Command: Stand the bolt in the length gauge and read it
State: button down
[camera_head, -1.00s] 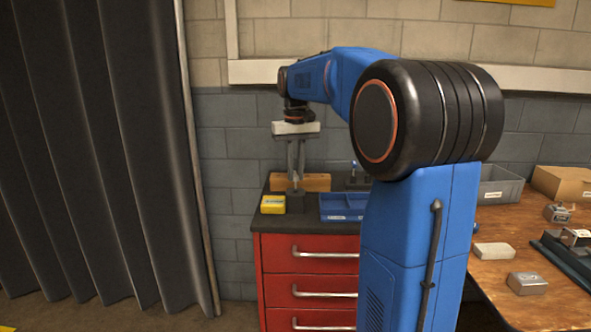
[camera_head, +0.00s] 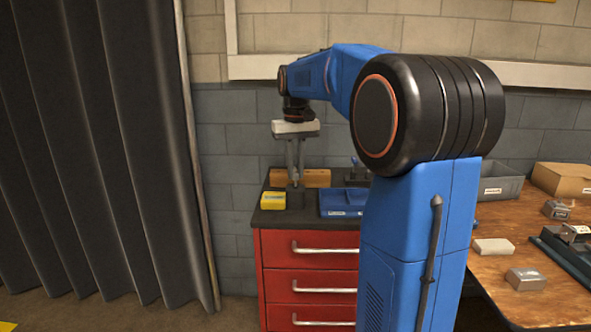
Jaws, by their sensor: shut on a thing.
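My gripper (camera_head: 295,180) points straight down over the left part of the red cabinet's dark top. Its fingers are close together and shut on a small, thin thing, taken to be the bolt; it is too small at this distance to make out clearly. A small dark block (camera_head: 296,199), which may be the length gauge, stands on the cabinet top directly below the fingertips. I cannot tell whether the bolt's lower end touches the block or is inside it. No gauge reading can be made out.
A yellow box (camera_head: 273,200) is close left of the dark block. A blue tray (camera_head: 343,202) is to its right, and a wooden block (camera_head: 317,178) is behind. The red drawer cabinet (camera_head: 310,270) stands beside a wooden bench (camera_head: 505,262). My arm hides the cabinet's right side.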

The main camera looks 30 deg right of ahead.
aim_at(295, 174)
jog(key=shift+f, duration=1.3)
jog(key=c, duration=1.6)
grip_release()
jog(key=shift+r, duration=0.1)
notch_tip(295, 174, up, 17)
jog(key=shift+r, duration=0.1)
jog(key=s+a+f+n+t, duration=0.1)
jog(key=s+a+f, duration=0.4)
jog(key=s+f, duration=0.5)
jog(key=s+a+f+n+t, duration=0.1)
jog(key=s+a+f, duration=0.4)
jog(key=s+f, duration=0.5)
jog(key=s+a+f+n+t, duration=0.1)
jog(key=s+a+f, duration=0.4)
jog(key=s+f, duration=0.5)
jog(key=shift+s+a+f+t, duration=0.1)
jog(key=shift+a+f+t, duration=0.4)
jog(key=shift+t, duration=0.4)
